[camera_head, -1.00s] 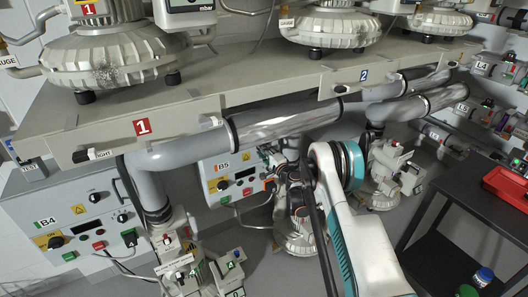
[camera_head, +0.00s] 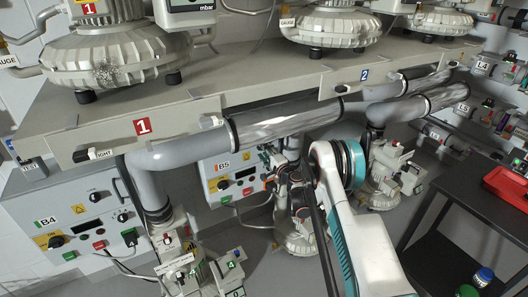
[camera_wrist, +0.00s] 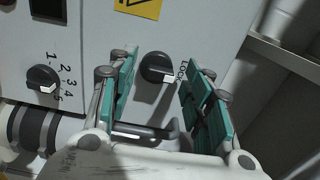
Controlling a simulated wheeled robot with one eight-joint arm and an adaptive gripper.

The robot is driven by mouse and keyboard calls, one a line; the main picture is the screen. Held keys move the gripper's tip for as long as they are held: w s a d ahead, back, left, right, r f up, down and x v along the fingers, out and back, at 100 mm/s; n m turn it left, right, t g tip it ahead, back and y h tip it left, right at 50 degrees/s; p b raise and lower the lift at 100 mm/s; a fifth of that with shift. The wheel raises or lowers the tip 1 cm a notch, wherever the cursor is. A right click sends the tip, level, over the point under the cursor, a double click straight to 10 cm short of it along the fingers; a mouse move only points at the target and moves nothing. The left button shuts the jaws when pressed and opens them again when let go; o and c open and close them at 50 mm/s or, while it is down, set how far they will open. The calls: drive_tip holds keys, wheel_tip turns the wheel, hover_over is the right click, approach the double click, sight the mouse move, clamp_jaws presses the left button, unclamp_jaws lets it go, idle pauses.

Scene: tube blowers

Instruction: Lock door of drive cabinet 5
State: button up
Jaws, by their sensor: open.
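Drive cabinet 5 is the grey box marked B5 (camera_head: 223,167) under the bench. In the wrist view its front panel (camera_wrist: 100,35) fills most of the picture. A black lock knob (camera_wrist: 157,66) with a white mark on its lower right side sits beside the word LOCK. My gripper (camera_wrist: 162,78) is open, with one teal-padded finger on each side of the knob. I cannot tell whether either finger touches it. In the head view my gripper (camera_head: 270,182) is at the cabinet's right edge, and the lock knob cannot be made out there.
A numbered selector knob (camera_wrist: 42,79) is left of my fingers. A dark handle (camera_wrist: 145,132) lies below the lock knob. Cabinet B4 (camera_head: 75,222) stands at left. A dark table (camera_head: 470,190) with a red box stands at right.

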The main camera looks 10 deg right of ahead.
drive_tip(key=v, duration=1.1)
drive_tip(key=shift+s, duration=0.25)
drive_tip(key=shift+d, duration=0.1)
